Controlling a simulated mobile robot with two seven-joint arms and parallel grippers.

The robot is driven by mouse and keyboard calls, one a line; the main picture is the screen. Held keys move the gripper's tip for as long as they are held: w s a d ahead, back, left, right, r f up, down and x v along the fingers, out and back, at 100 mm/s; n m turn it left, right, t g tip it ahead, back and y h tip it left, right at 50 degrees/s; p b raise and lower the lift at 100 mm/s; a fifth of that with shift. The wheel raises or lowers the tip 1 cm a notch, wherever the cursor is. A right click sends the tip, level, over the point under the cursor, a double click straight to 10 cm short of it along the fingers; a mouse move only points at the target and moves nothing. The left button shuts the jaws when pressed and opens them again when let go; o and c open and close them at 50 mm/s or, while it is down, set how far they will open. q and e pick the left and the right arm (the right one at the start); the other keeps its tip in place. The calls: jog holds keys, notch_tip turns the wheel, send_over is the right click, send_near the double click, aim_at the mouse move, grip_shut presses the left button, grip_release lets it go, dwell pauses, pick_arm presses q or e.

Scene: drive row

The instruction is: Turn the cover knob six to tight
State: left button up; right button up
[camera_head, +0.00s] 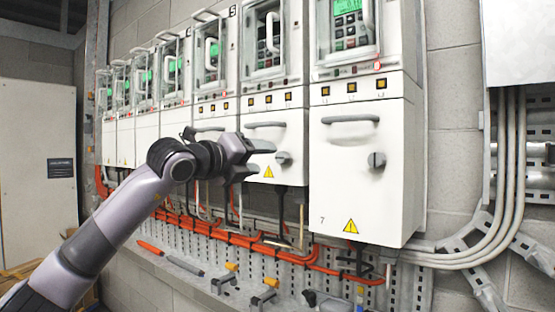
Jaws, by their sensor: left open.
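A row of white drive units runs along the wall. The nearest lower cover (360,200) carries a printed 7. The cover just left of it (290,120), which I take as six, has a grey handle, a yellow warning triangle and a dark round knob (284,158). My left gripper (264,159) is open in front of that cover, its fingers pointing right towards the knob. A small gap seems to separate the fingertips from the knob; the exact depth is hard to tell. My right gripper is not in view.
Cover seven has its own knob (377,160) and a handle (350,119). Orange cables (290,257) run below the units. A ledge (190,275) holds tools and clamps. Grey conduits (510,170) bend down at the right. A grey cabinet (38,170) stands at the left.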

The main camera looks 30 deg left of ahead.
aim_at(279, 157)
pick_arm(q)
jog(key=w+p, duration=0.1)
jog(key=w, duration=0.1)
jog(key=w+p, duration=0.1)
jog(key=w, duration=0.1)
jog(key=w+p, duration=0.1)
jog(key=w, duration=0.1)
jog(key=shift+r, duration=0.25)
jog(key=shift+w+d+f, duration=0.1)
jog(key=shift+w+f, duration=0.05)
jog(key=shift+w, duration=0.35)
grip_shut()
